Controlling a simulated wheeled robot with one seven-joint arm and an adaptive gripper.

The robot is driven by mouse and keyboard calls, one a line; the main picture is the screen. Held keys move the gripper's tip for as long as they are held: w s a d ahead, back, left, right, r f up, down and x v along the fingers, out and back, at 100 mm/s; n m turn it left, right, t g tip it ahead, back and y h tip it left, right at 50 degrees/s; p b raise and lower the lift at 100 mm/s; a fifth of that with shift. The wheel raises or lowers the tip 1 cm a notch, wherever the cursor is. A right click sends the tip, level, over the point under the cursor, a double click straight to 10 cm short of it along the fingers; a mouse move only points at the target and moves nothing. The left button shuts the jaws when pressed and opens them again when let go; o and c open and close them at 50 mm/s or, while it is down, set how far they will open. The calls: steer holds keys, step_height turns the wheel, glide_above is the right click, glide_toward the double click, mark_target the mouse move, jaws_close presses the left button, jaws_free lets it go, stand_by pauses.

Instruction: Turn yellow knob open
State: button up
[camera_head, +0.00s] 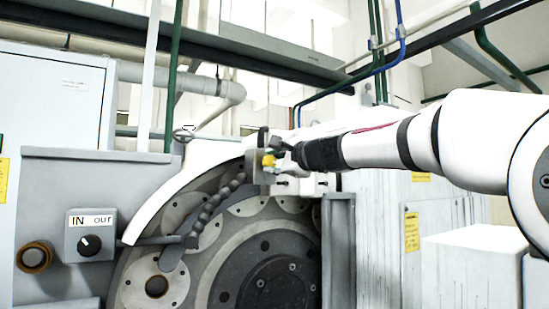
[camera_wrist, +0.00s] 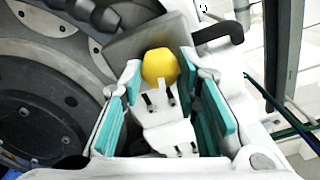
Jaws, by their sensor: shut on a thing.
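The yellow knob (camera_wrist: 160,64) is rounded and sits against a grey metal block (camera_wrist: 128,46) in the wrist view. It also shows small in the head view (camera_head: 268,160), at the top of the ring grinder. My gripper (camera_wrist: 168,76) has its two teal-padded fingers on either side of the knob and is shut on it. In the head view my gripper (camera_head: 277,154) reaches in from the right, and its dark fingers partly hide the knob and block. The exact finger contact is hard to make out.
A segmented dark hose (camera_head: 216,203) curves down left of the knob in front of the grinder's round disc (camera_head: 268,283). A black hooked handle (camera_wrist: 219,33) lies right of the knob in the wrist view. A control box (camera_head: 90,235) with IN and OUT marks is at left.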

steer(key=shift+m+p, duration=0.65)
steer(key=shift+m, duration=1.05)
steer(key=shift+f, duration=0.1)
steer(key=o, duration=1.2)
steer(key=v, duration=1.2)
